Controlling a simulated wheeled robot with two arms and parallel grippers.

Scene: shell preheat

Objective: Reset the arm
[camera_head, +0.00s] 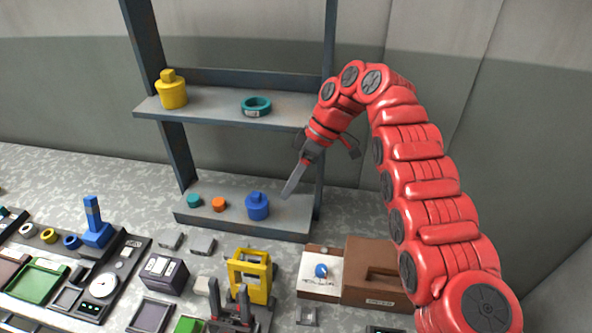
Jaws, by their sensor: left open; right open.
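My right arm (410,150), red and segmented, comes in from the lower right, arches up and bends over to the left. Its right gripper (294,180) hangs in front of the shelf's right post, pointing down and left. The jaws are open and seen nearly edge-on, so the gap between the fingers is hard to see. I see nothing held in them. The fingertips show just right of and above a blue knobbed cylinder (257,207) on the lower shelf. Whether they touch anything is unclear, but they look apart.
The shelf (200,109) holds a yellow weight-like bottle (172,91) and a teal ring (256,106). Below on the table stand a yellow frame (262,284), a brown box (375,272), a dark box (163,273) and a blue-handled device (95,228). The right wall is bare.

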